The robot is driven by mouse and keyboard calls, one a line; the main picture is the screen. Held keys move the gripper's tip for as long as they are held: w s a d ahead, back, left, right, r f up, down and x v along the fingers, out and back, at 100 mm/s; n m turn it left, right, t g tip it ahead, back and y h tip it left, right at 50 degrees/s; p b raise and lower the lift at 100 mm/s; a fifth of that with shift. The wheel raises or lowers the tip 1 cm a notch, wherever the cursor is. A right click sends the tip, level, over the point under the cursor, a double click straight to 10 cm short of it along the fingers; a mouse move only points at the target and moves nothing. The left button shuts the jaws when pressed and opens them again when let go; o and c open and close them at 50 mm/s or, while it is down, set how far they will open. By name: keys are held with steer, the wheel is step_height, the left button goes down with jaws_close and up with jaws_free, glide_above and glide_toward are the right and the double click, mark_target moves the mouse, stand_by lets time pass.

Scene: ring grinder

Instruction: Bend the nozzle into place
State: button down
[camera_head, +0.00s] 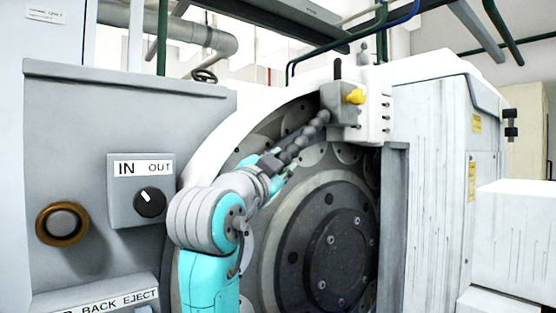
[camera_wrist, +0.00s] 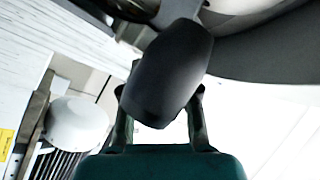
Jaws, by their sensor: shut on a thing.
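The nozzle is a dark segmented hose (camera_head: 305,138) that hangs from a grey block with a yellow knob at the top of the grinder. It slants down and left to my gripper (camera_head: 277,168), in front of the ring disc. In the wrist view the dark rounded nozzle end (camera_wrist: 167,70) sits between the two fingers of my gripper (camera_wrist: 162,100), which are shut on it. The fingertips are partly hidden behind the nozzle end. In the head view my wrist partly hides the nozzle's lower end.
The large round grinder disc (camera_head: 335,245) lies close behind my arm. A white curved housing (camera_head: 245,120) surrounds it. A grey panel (camera_head: 75,130) with an IN/OUT dial (camera_head: 149,203) and a brass-ringed button (camera_head: 62,223) stands at the left. A grey post (camera_head: 393,220) borders the right.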

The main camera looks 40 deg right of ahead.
steer(key=shift+d+f+n+t+h, duration=0.25)
steer(key=shift+n+t+h, duration=0.1)
steer(key=shift+n+t, duration=0.3)
steer(key=shift+d+f+n+t+h, duration=0.2)
steer(key=shift+d+n+t+h, duration=0.1)
steer(key=shift+n+t, duration=0.35)
steer(key=shift+d+f+n+t+h, duration=0.3)
steer(key=shift+n+t, duration=0.2)
steer(key=shift+t, duration=0.2)
steer(key=shift+r, duration=0.1)
steer(key=c, duration=0.8)
jaws_free()
steer(key=shift+c, duration=0.2)
steer(key=shift+a, duration=0.1)
steer(key=v, duration=1.2)
steer(key=shift+w, duration=0.1)
